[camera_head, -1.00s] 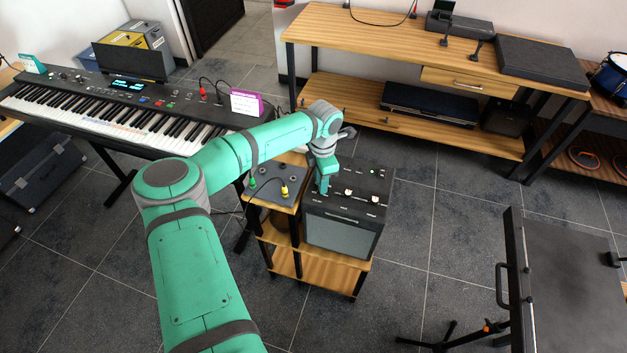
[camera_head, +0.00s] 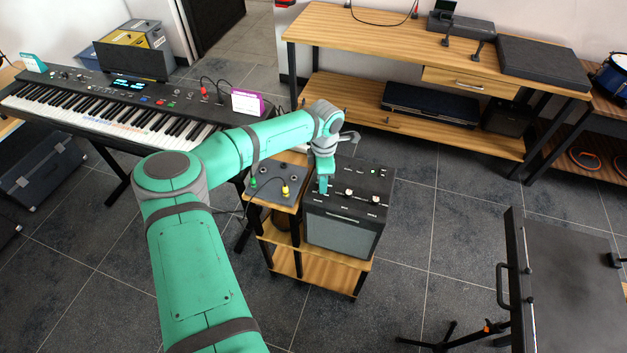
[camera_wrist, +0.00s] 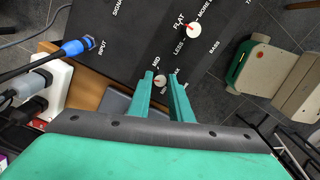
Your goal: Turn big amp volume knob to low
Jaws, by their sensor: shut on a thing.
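The big amp (camera_head: 343,236) is a black box with knobs on its top panel, standing on a wooden shelf unit. My gripper (camera_wrist: 163,78) reaches down onto the left knob of the panel. In the wrist view, this white-topped volume knob (camera_wrist: 160,80) with a red mark sits between my two green fingertips, which are closed on it. Small lettering around it, seemingly MID and MAX, is partly hidden by the fingers. In the head view my gripper (camera_head: 323,192) hides this knob.
A small pedal box (camera_head: 275,184) with green and yellow plugs lies left of the amp. A blue-collared cable (camera_wrist: 76,47) enters the amp's INPUT. A keyboard (camera_head: 110,108) stands at left, a wooden bench (camera_head: 400,40) behind. Floor right of the amp is clear.

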